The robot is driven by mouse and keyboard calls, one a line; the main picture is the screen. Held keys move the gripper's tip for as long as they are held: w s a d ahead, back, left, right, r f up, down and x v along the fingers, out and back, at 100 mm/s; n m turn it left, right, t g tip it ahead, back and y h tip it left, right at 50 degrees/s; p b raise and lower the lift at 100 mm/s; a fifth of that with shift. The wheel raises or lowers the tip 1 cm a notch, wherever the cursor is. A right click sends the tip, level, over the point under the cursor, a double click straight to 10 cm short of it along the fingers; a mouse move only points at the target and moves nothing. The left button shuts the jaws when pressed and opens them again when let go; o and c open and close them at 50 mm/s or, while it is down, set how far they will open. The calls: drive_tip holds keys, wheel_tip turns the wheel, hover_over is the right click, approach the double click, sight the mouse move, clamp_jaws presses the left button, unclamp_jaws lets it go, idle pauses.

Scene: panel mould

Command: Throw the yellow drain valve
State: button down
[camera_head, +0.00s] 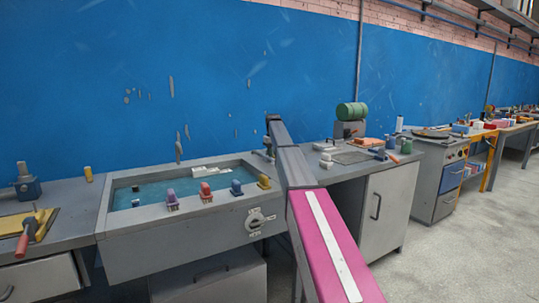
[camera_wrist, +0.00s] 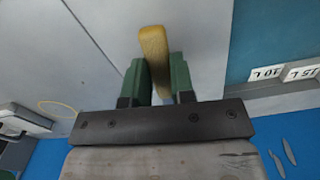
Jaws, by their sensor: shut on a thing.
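In the wrist view my gripper (camera_wrist: 158,78) has its two green fingers closed on a tan-yellow handle (camera_wrist: 153,48), which sticks out beyond the fingertips. What the handle is fixed to does not show. In the head view a small yellow lever (camera_head: 264,182) stands at the front right corner of the sunken basin (camera_head: 118,222). My gripper is mostly hidden there behind my arm, near the basin's back right side. I cannot tell whether the held handle and this lever are the same thing.
Purple (camera_head: 172,200), red (camera_head: 206,192) and blue (camera_head: 236,188) levers line the basin's front rim. A round dial (camera_head: 258,220) is on its front face. White marked blocks (camera_wrist: 266,74) lie in the basin. The blue wall (camera_head: 150,70) is close behind. The floor (camera_head: 455,255) at right is clear.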

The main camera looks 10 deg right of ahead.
drive_tip(key=shift+w+d+n, duration=0.2)
drive_tip(key=shift+d+n, duration=0.35)
drive_tip(key=shift+n, duration=0.15)
drive_tip(key=c, duration=1)
unclamp_jaws()
drive_tip(key=shift+o, duration=0.2)
wheel_tip(320, 180, up, 11)
drive_tip(key=shift+s+f, duration=0.1)
